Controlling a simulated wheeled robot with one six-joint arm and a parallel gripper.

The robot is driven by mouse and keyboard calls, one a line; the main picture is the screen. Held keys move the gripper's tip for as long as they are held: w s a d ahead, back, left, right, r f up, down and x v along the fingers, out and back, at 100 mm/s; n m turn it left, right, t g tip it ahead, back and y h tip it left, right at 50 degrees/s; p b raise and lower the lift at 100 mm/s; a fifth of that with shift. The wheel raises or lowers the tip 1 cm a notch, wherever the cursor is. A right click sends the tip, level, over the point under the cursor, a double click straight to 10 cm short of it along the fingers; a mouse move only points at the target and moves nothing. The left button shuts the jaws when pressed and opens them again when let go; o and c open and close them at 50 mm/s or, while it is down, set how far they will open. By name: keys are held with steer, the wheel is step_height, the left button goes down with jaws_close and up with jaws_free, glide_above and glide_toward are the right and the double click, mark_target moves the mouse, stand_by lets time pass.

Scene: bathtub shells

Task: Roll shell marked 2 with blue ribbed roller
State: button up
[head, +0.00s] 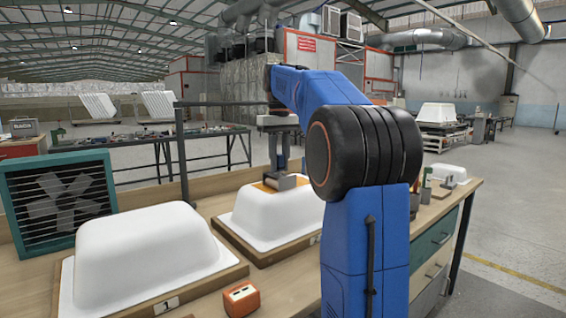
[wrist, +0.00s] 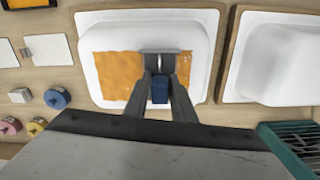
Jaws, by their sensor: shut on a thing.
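Two white shells lie upside down on wooden boards. The near shell (head: 145,245) has a tag reading 1. The farther shell (head: 262,228) has a tag partly hidden behind my arm, so its number is unreadable; it is also in the wrist view (wrist: 110,32). An orange patch (wrist: 112,72) covers much of its top. My gripper (wrist: 164,84) is over this patch, shut on a tool with a blue handle (wrist: 159,92) and a grey head, which I take as the blue ribbed roller. The head appears on or just above the patch; ribs cannot be made out.
A teal fan box (head: 60,203) stands at the left of the bench. A small orange box (head: 241,299) sits at the front edge. In the wrist view, a blue round item (wrist: 57,98) and white squares (wrist: 46,48) lie left of the shell.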

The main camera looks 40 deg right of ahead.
steer(key=shift+s+a, duration=0.1)
steer(key=shift+a, duration=3.35)
steer(key=shift+w+f, duration=0.2)
steer(key=shift+w, duration=1.55)
steer(key=shift+c, duration=0.3)
steer(key=shift+w+d+r, duration=0.1)
steer(key=shift+w+d, duration=0.05)
steer(key=shift+d, duration=3.25)
steer(key=shift+w+d+r, duration=0.1)
steer(key=shift+d, duration=3.25)
steer(key=shift+w+d+f, duration=0.1)
steer(key=shift+d+f, duration=0.05)
steer(key=shift+d, duration=1.65)
steer(key=shift+d+f, duration=0.1)
steer(key=shift+d, duration=1.7)
steer(key=shift+a, duration=0.15)
steer(key=shift+a+r, duration=0.15)
steer(key=shift+a, duration=3.35)
